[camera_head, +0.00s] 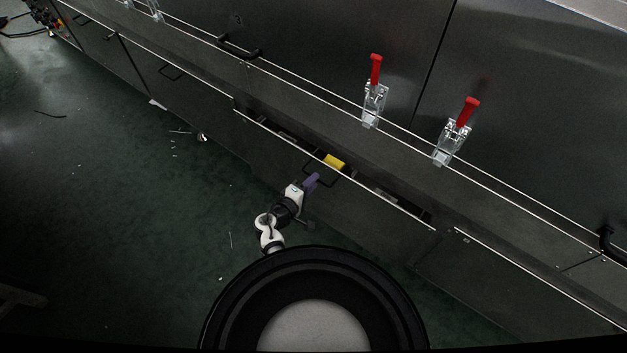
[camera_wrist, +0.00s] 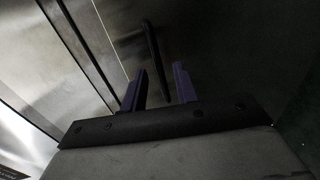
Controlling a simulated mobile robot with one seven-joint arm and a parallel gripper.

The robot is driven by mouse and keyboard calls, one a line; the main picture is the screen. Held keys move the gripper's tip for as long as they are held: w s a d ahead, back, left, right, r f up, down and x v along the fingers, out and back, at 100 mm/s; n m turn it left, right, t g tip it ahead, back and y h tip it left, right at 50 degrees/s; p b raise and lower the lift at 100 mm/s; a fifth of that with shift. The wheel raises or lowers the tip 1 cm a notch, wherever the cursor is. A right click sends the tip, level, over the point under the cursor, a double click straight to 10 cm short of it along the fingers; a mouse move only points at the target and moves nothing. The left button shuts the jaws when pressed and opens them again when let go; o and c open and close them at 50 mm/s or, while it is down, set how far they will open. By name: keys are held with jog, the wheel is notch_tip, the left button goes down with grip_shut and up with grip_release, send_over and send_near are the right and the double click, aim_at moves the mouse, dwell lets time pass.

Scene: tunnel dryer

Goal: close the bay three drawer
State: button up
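The bay three drawer (camera_head: 378,198) is a dark metal front that stands partly open, with a narrow gap along its top edge in the head view. Its dark bar handle (camera_head: 322,182) is in the middle of the front. My gripper (camera_head: 312,180) is at this handle, in front of the drawer. In the wrist view my gripper (camera_wrist: 160,78) has its two purple fingers apart. The dark handle (camera_wrist: 152,48) shows just beyond the fingertips, roughly in line with the gap between them. I cannot tell whether they touch it.
A yellow object (camera_head: 334,161) lies inside the open drawer. Two red-handled toggle clamps (camera_head: 374,92) (camera_head: 455,131) stand on the ledge above. Another drawer front (camera_head: 500,275) is at the right. The green floor (camera_head: 130,200) at the left is mostly clear, with small scraps.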

jog(key=shift+w+d+f, duration=0.15)
jog(key=shift+w+d, duration=0.25)
jog(key=shift+w, duration=0.1)
grip_shut()
